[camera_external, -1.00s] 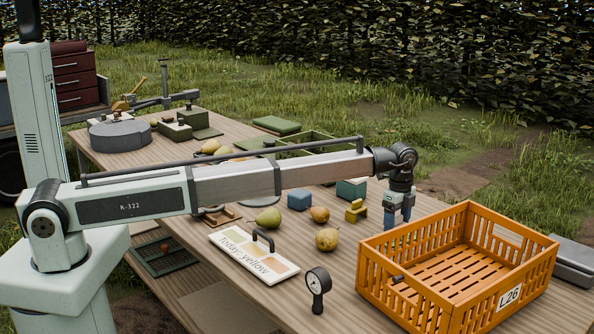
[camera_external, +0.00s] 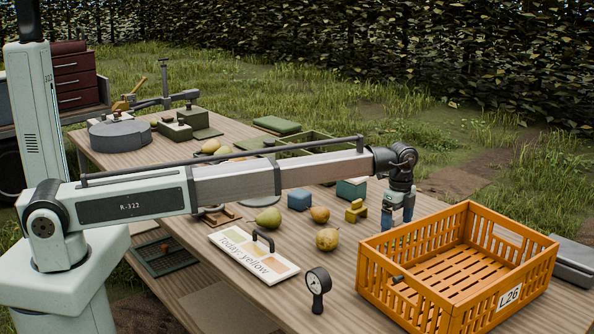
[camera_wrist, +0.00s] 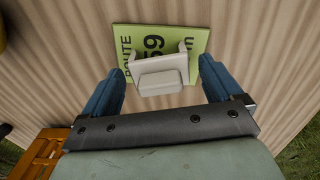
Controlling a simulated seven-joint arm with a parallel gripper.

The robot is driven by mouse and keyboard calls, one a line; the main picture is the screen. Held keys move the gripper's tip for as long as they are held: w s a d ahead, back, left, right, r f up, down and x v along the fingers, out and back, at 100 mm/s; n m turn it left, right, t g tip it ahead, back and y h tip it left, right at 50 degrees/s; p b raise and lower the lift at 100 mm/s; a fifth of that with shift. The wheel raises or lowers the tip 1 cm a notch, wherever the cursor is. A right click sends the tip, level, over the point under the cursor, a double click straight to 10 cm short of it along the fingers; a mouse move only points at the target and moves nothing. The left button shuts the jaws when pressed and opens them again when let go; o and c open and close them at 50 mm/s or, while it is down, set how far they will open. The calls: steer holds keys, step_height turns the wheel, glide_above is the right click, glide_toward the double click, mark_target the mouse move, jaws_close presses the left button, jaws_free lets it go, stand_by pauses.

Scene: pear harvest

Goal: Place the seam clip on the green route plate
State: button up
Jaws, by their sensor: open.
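My gripper (camera_wrist: 160,68) is open, with one blue finger on each side of the clip and visible gaps to both. In the external view my gripper (camera_external: 398,218) points down just behind the orange crate; clip and plate cannot be made out there.
The orange crate (camera_external: 505,296) stands close in front and to the right of my gripper. To its left are a yellow block (camera_external: 356,211), a teal box (camera_external: 351,190), a blue block (camera_external: 299,200) and several pears.

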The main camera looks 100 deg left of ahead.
mark_target(397, 217)
step_height(397, 217, up, 12)
stand_by(0.5)
